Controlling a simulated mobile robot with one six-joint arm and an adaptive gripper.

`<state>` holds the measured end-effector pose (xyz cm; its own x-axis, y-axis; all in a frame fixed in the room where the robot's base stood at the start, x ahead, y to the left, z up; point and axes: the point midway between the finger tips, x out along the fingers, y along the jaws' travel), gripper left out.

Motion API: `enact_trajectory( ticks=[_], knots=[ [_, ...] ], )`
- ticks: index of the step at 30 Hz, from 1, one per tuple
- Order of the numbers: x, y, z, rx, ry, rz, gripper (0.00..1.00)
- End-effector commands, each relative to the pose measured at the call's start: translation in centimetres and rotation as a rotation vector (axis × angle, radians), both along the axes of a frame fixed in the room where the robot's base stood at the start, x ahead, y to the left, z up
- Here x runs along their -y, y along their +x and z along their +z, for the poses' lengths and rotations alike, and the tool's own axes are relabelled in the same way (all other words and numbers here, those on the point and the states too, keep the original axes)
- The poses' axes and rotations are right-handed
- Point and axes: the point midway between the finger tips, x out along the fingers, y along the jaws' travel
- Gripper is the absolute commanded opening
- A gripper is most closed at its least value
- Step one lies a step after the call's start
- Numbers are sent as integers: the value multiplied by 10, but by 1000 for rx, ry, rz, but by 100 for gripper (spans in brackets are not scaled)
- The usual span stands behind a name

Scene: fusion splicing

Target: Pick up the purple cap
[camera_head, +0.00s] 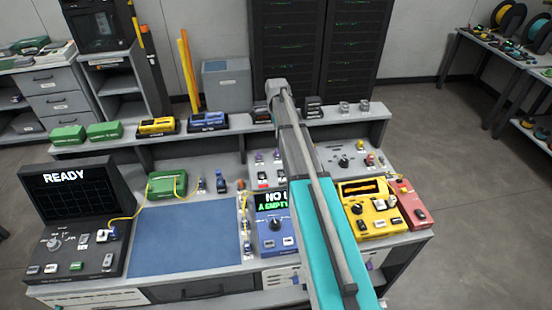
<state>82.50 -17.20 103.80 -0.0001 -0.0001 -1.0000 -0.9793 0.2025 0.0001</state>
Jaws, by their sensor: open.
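Two small purple pieces stand on the grey panel at the back of the bench, just left of my arm. The left one (259,157) may be the purple cap, but it is too small to tell its shape. Another purple patch (372,263) shows at the bench's front right, below the yellow unit. My arm reaches up from the bottom edge across the bench's middle and covers part of the panel. My gripper is not seen; the arm's far end shows only a grey joint above the back shelf.
The blue mat (186,238) is clear. A monitor reading READY (68,190) stands at left, a green box (166,185) behind the mat. A blue tester (276,222), yellow unit (367,208) and red unit (407,202) crowd the right. A raised shelf (222,129) runs behind.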

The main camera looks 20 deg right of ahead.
Motion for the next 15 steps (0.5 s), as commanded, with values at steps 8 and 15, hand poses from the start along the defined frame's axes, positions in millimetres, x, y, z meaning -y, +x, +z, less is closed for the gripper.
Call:
enact_trajectory(
  ticks=[8,15],
  knots=[
    [-1,0,-26,0,0,1,71],
    [-1,0,-45,0,0,1,71]
  ],
)
